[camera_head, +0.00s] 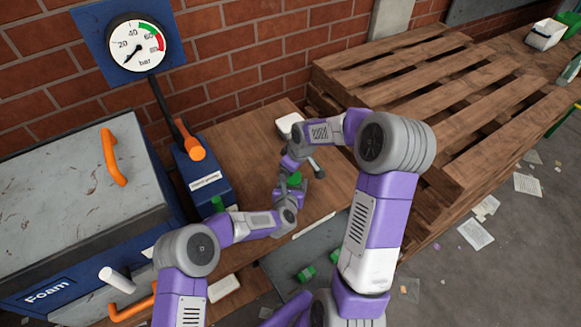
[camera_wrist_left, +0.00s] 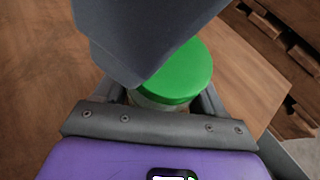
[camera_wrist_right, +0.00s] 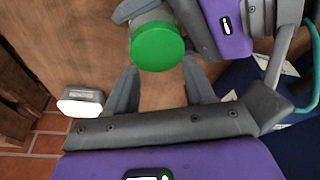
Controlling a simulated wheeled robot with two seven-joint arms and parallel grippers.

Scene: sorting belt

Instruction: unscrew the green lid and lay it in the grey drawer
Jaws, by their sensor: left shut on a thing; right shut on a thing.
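The green lid (camera_head: 294,180) sits on a pale jar, mostly hidden between my two grippers above the wooden table. My left gripper (camera_head: 288,192) is shut on the jar (camera_wrist_left: 160,102) below the lid. My right gripper (camera_head: 297,163) comes from above with its fingers at the lid, shut on it. In the right wrist view the lid (camera_wrist_right: 158,47) lies at the fingertips. In the left wrist view a dark part of the right gripper covers part of the lid (camera_wrist_left: 182,72). A grey drawer-like area (camera_head: 325,250) lies at the table's front, with small green pieces in it.
A blue box with an orange handle (camera_head: 196,153) stands left of my grippers. A large blue-grey foam machine (camera_head: 70,190) fills the left. A white block (camera_head: 290,125) lies behind, near the wooden pallet (camera_head: 440,90). Another white block (camera_head: 224,288) lies at the front.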

